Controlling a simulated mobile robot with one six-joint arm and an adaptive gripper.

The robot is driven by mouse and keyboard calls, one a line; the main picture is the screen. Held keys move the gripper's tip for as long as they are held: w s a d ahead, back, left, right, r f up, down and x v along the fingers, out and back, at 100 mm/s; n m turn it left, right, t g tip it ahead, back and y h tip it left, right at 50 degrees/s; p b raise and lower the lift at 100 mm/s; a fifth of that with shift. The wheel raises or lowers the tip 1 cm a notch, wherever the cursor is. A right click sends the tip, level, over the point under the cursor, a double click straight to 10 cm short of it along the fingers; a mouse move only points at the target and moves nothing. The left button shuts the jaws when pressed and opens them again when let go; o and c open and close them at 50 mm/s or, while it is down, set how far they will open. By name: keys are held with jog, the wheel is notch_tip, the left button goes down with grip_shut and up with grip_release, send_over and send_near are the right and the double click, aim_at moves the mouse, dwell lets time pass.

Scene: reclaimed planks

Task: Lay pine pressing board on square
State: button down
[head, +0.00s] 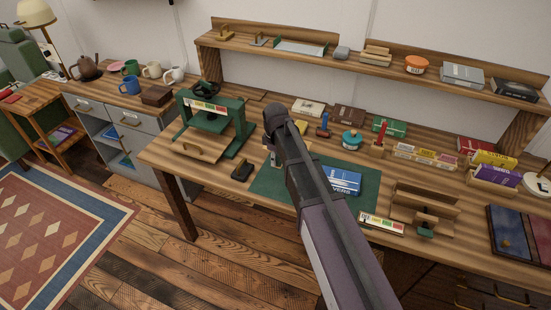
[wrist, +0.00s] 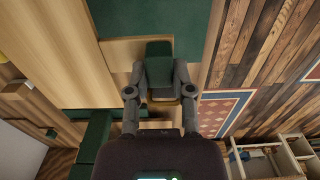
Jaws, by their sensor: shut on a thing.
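In the wrist view my gripper (wrist: 158,90) is shut on a green block-like grip (wrist: 158,65) with a wooden lower edge. A pale wooden board (wrist: 117,52) shows around and behind this grip; it looks like the pine pressing board, though I cannot tell whether it touches the surface below. Green cutting mat (wrist: 150,14) shows beyond it. In the head view my arm hides most of the gripper and the board, near the left edge of the green mat (head: 268,184). I cannot make out a marked square.
A green press (head: 243,137) with a wooden board (head: 193,150) stands left of the mat. A small dark block (head: 242,172) lies between. A blue book (head: 343,181) lies on the mat. A wooden rack (head: 424,203) stands to the right; glue pots and boxes stand behind.

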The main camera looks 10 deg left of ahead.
jog(key=shift+r, duration=0.1)
notch_tip(320, 180, up, 19)
jog(key=p, duration=1.9)
jog(key=shift+d, duration=0.1)
